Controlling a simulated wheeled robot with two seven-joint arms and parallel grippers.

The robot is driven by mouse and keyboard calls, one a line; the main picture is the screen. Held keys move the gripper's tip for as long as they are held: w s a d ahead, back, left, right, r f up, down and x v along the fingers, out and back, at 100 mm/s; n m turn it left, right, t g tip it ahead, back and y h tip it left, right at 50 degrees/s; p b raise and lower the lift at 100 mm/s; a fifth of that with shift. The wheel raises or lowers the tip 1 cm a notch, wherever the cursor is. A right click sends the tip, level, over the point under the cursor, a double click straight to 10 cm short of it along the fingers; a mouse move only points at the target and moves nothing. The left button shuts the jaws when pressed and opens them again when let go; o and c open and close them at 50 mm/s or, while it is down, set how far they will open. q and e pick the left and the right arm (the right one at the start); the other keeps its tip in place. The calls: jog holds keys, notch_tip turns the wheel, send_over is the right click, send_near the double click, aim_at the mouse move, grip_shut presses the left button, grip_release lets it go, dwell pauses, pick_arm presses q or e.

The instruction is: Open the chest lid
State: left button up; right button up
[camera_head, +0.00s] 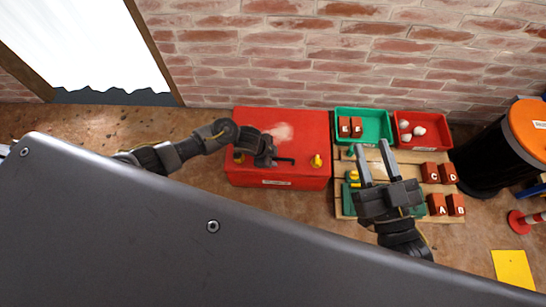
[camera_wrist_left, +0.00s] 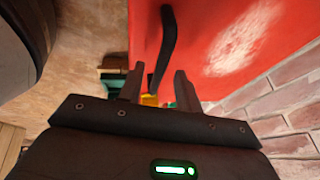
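The red chest (camera_head: 290,123) stands against the brick wall in the head view, its lid down. Yellow latches sit at its front left (camera_head: 239,157) and front right (camera_head: 316,161). A black handle (camera_head: 286,161) lies on the chest between them. My left gripper (camera_head: 273,158) is over the chest at the handle. In the left wrist view its fingers (camera_wrist_left: 158,82) are apart, with the black handle (camera_wrist_left: 168,45) ahead and its near end in line with the gap; contact cannot be told. My right gripper (camera_head: 372,158) has its fingers apart and empty above the pallet.
Right of the chest, a wooden pallet (camera_head: 408,160) carries a green bin (camera_head: 372,115), a red bin (camera_head: 435,120) with white balls, and several lettered red blocks (camera_head: 437,204). A black barrel (camera_head: 490,155) with an orange top stands far right. My own dark body covers the lower left.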

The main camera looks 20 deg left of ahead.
pick_arm(q)
grip_shut()
dwell(0.3)
